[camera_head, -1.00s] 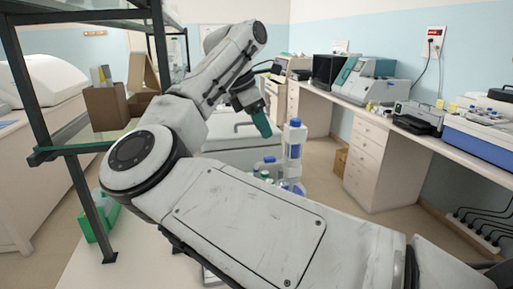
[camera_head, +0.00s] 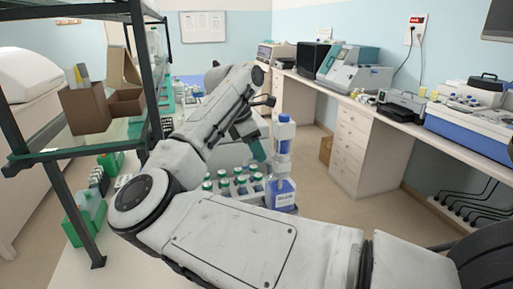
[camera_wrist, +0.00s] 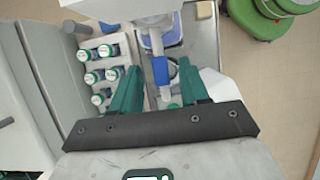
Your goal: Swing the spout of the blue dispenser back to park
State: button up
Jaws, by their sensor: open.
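The blue dispenser (camera_head: 283,192) stands upright on the bench, with a blue label and blue cap, right of my forearm in the head view. In the wrist view its white upper part (camera_wrist: 150,38) enters from the top. A pale spout-like part with a blue band (camera_wrist: 161,70) reaches down between my fingers. My gripper (camera_wrist: 159,72) has two teal fingers, open on either side of this part, with gaps showing. In the head view my gripper (camera_head: 256,149) is just left of the dispenser's upper part. The spout's tip is hard to make out.
A rack of several green-capped bottles (camera_head: 240,187) stands close left of the dispenser; its bottles (camera_wrist: 98,72) also show in the wrist view. A dark-framed shelf (camera_head: 60,152) with cardboard boxes is at left. A side bench (camera_head: 390,115) with instruments runs along the right wall.

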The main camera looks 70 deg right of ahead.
jog(key=shift+s+f, duration=0.1)
jog(key=shift+f, duration=0.15)
grip_shut()
dwell(0.3)
